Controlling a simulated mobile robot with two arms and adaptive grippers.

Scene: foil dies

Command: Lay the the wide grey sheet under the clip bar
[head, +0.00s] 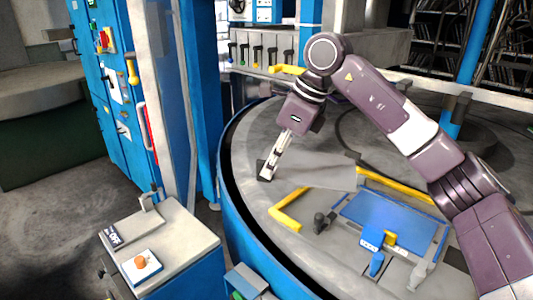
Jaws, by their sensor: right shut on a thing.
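The wide grey sheet (325,172) shows as a flat grey piece above the round table. Its right part overlaps the yellow frame (287,214) at the frame's back corner. My right gripper (267,171) points down at the sheet's left end and is shut on it. The fingertips are small and dark here, so the exact grip is hard to see. A blue plate (385,215) lies inside the yellow frame, with a blue clamp-like part (372,238) at its front edge. I cannot tell for sure which part is the clip bar. My left gripper is not in view.
The round table (246,165) has a blue rim. A dark knob (320,222) stands inside the frame's left corner. A control box (160,240) with an orange button stands at the front left. A blue cabinet (118,75) and blue post are at the left.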

